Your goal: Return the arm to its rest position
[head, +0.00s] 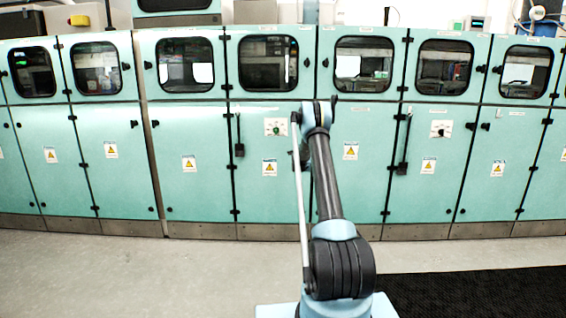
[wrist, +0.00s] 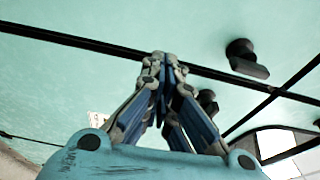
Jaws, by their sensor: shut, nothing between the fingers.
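My gripper (wrist: 160,66) shows in the wrist view with its fingertips together and nothing between them. Behind it is a pale green cabinet front (wrist: 90,65) with dark seams. I cannot tell whether the fingertips touch it. In the head view my arm (head: 328,180) rises from my light blue base and extends forward, its far end in front of the cabinets. The gripper itself cannot be made out in the head view.
A row of pale green cabinets (head: 190,140) with windowed upper doors spans the head view. A black door knob (wrist: 245,58) stands out near my gripper in the wrist view. The grey floor (head: 120,275) is clear on the left. A black mat (head: 480,293) lies at right.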

